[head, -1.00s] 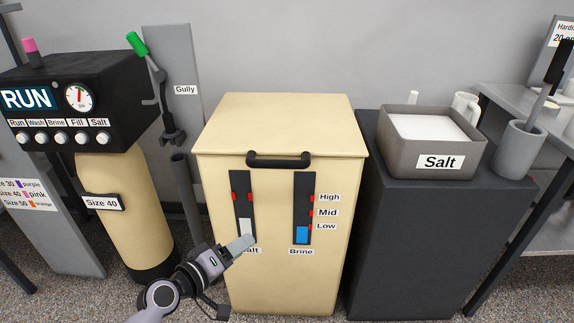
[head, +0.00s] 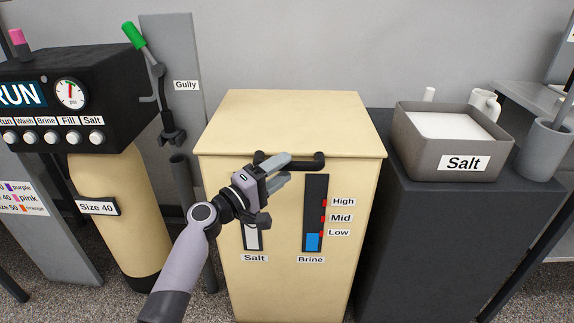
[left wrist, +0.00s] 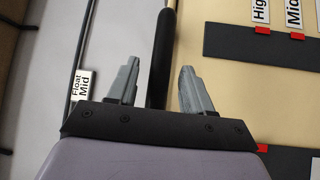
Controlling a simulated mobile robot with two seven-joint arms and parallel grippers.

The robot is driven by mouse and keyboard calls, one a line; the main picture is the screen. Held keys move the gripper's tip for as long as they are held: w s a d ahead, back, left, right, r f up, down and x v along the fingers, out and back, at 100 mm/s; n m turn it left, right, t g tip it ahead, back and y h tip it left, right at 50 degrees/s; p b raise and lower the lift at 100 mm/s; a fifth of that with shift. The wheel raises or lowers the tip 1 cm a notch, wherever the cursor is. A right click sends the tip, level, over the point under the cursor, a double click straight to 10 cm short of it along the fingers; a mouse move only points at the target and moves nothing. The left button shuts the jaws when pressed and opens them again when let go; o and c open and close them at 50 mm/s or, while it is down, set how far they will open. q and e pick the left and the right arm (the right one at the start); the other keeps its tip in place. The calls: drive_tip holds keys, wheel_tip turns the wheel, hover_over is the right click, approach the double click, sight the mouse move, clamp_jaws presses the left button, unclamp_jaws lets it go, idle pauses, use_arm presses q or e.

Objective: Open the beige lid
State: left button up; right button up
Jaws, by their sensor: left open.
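The beige lid (head: 290,118) lies closed and flat on top of the beige cabinet (head: 290,280). A black bar handle (head: 308,161) is fixed at the lid's front edge. My left gripper (head: 303,168) is open at the handle, its two grey fingers partly covering the bar in the head view. My right gripper is not in view.
A grey bin of salt (head: 440,160) stands on a dark cabinet (head: 435,240) at the right. A beige tank (head: 115,230) with a black control head (head: 85,95) stands at the left. A green-tipped lever (head: 134,36) and grey pipe are between tank and cabinet.

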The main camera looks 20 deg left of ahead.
use_arm(q)
drive_tip(key=shift+x, duration=1.15)
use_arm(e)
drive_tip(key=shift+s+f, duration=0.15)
